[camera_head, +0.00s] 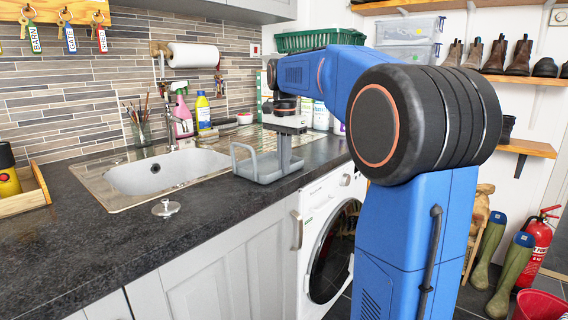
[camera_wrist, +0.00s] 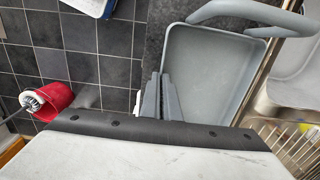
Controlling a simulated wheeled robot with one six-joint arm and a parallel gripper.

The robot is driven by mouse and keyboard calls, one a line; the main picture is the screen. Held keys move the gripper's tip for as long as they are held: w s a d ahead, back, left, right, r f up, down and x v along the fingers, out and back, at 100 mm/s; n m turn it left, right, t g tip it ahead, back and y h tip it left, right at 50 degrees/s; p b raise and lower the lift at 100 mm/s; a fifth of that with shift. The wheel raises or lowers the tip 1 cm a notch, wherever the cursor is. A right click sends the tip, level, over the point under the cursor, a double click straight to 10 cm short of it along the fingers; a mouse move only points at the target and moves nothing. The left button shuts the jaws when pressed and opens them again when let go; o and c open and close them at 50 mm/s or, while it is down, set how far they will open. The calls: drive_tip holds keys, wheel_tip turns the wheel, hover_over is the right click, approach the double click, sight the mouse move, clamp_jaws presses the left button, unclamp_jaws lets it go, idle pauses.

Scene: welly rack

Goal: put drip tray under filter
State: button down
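The drip tray is a grey, shallow, open tray (camera_head: 268,167) with a looped handle, at the front edge of the worktop beside the sink. In the wrist view the empty tray (camera_wrist: 208,75) fills the upper middle, its handle at the top. My gripper (camera_head: 284,164) points down at the tray's right side. In the wrist view its fingers (camera_wrist: 160,95) are close together on the tray's near side wall, one on each side. I cannot tell whether the tray rests on the worktop or is just above it. I cannot make out a filter in either view.
The sink (camera_head: 160,172) lies left of the tray, with a plug (camera_head: 166,208) on the worktop before it. Spray and cleaner bottles (camera_head: 202,112) stand behind. A washing machine (camera_head: 328,235) is below. A red bucket (camera_wrist: 52,98) stands on the floor. The left worktop is mostly clear.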

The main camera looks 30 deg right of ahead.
drive_tip(key=c, duration=2)
unclamp_jaws()
wheel_tip(320, 180, up, 12)
drive_tip(key=shift+r, duration=0.1)
drive_tip(key=shift+s, duration=0.1)
